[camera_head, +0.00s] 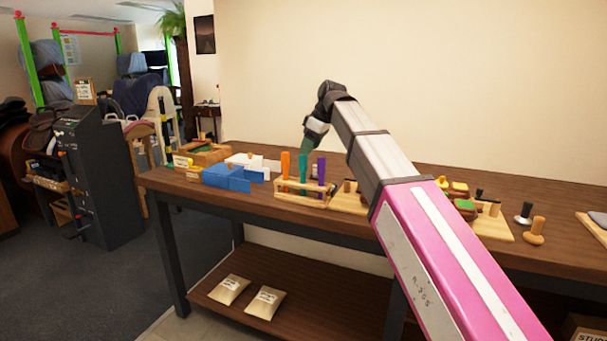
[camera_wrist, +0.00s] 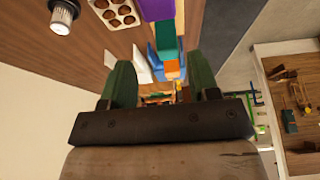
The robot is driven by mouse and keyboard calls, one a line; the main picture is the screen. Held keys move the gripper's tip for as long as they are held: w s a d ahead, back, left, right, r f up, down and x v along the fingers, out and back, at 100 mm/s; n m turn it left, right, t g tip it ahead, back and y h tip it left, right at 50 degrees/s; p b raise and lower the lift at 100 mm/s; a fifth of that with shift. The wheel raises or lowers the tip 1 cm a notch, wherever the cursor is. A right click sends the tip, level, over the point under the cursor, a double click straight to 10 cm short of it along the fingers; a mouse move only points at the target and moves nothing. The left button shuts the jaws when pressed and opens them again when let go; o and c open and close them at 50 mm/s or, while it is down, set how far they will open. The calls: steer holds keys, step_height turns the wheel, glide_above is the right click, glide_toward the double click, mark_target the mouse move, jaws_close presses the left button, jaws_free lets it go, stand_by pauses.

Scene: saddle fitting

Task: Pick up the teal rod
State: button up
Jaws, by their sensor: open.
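The teal rod (camera_head: 303,172) stands upright in a small wooden rack (camera_head: 292,197) on the bench, between an orange rod (camera_head: 285,166) and a purple rod (camera_head: 321,174). My gripper (camera_head: 307,146) is above the rack, close over the top of the teal rod, with its dark green fingers angled down. In the wrist view my gripper (camera_wrist: 160,70) has its two green fingers wide apart with nothing held.
A blue block-like holder (camera_head: 228,178) and a white one (camera_head: 245,161) stand left of the rack. A wooden board (camera_head: 347,204) lies to its right, partly behind my arm. Dark and wooden knobbed pieces (camera_head: 534,230) stand farther right. Two packets lie on the lower shelf (camera_head: 330,300).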

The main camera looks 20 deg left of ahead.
mark_target(305, 155)
steer(key=shift+s+x, duration=0.2)
steer(key=shift+x, duration=1.3)
steer(key=shift+s+x, duration=0.2)
steer(key=shift+x, duration=1.3)
steer(key=shift+a+r, duration=0.1)
jaws_close()
